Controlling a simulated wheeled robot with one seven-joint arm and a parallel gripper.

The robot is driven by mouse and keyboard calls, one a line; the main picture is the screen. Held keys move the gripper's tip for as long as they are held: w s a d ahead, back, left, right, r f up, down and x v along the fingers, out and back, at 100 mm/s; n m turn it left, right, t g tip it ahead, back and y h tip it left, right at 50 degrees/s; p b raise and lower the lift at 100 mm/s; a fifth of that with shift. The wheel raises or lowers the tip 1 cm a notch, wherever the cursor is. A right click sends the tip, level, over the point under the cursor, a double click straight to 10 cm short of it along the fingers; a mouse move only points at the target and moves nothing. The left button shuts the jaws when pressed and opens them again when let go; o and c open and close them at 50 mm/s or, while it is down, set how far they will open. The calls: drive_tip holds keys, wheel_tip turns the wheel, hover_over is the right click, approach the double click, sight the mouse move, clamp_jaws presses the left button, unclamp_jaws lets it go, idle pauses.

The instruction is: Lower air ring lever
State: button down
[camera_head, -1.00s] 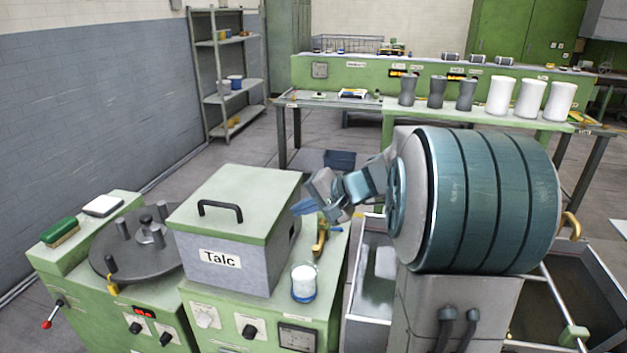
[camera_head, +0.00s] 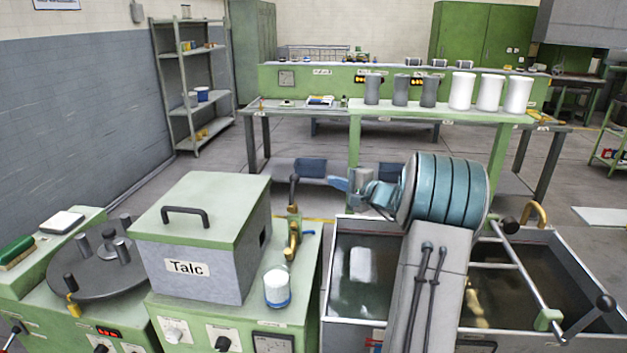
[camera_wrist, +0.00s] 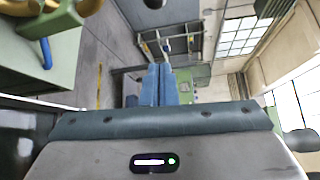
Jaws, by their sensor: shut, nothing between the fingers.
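A brass valve (camera_head: 292,242) stands on the green bench right of the Talc box, with an upright dark lever (camera_head: 292,192) above it. I cannot tell for sure that this is the air ring lever; no label is readable. My gripper (camera_head: 338,184) has blue fingers pointing left toward the dark lever, with a visible gap in the picture between them. In the wrist view the fingers (camera_wrist: 160,85) are together and empty. A yellow curved part (camera_wrist: 46,54) shows at the upper left there, clear of the fingers.
The Talc box (camera_head: 190,268) and a white-and-blue cup (camera_head: 277,288) stand near the valve. A water trough (camera_head: 340,300) lies below my arm. A dark turntable (camera_head: 95,265) is at the left. Behind, a long green bench (camera_head: 440,110) carries several cylinders.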

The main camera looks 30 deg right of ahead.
drive_tip(key=w+a+p, duration=0.4)
drive_tip(key=w+a, duration=0.2)
drive_tip(key=shift+w+a+f, duration=0.15)
drive_tip(key=shift+w+a, duration=0.05)
drive_tip(key=shift+w, duration=0.15)
drive_tip(key=shift+s+a+f+b, duration=0.1)
drive_tip(key=shift+a+f+b, duration=0.1)
drive_tip(key=shift+b, duration=0.7)
drive_tip(key=shift+s+r+n+t+b, duration=0.15)
drive_tip(key=shift+s+n+t+b, duration=0.15)
drive_tip(key=shift+b, duration=0.65)
